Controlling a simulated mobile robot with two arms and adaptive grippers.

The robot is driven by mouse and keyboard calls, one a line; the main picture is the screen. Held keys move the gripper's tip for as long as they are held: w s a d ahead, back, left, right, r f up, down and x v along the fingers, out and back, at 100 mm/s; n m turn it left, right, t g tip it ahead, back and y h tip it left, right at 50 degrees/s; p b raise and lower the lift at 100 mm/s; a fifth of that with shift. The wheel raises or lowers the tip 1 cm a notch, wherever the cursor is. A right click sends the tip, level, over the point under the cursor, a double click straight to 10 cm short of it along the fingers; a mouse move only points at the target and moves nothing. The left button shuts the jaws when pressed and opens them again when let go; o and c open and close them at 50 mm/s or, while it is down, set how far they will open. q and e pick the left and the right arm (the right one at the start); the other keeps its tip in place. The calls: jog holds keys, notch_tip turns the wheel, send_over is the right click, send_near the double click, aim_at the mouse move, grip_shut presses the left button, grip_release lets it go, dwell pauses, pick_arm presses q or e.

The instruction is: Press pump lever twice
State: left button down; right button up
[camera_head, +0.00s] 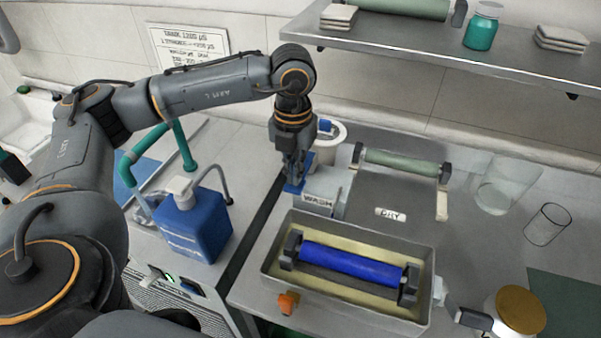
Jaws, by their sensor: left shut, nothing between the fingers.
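My left arm reaches in from the left, and my left gripper (292,180) points down with its fingers shut and empty. Its fingertips are at a small blue lever-like part (293,188) at the left side of the white box marked WASH (319,203). They look to be on or just above it; I cannot tell whether they touch. The gripper hides part of the blue piece. A blue container (197,228) with a pale cap and a grey curved spout stands left of it. My right gripper is not in view.
A tray (345,219) holding a blue roller (350,262) stands in front of the DRY plate (391,214). A white round holder (330,150) is behind the gripper. Clear glass vessels (547,224) and a gold-lidded jar (515,308) stand at right. A shelf (450,50) overhangs the back.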

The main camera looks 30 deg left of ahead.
pick_arm(q)
jog(key=shift+f+b, duration=1.3)
jog(key=shift+f, duration=0.25)
jog(key=shift+r, duration=0.15)
jog(key=shift+r+p, duration=1.2)
jog(key=shift+r, duration=0.75)
notch_tip(320, 180, up, 6)
jog(key=p, duration=0.3)
jog(key=shift+f, duration=0.1)
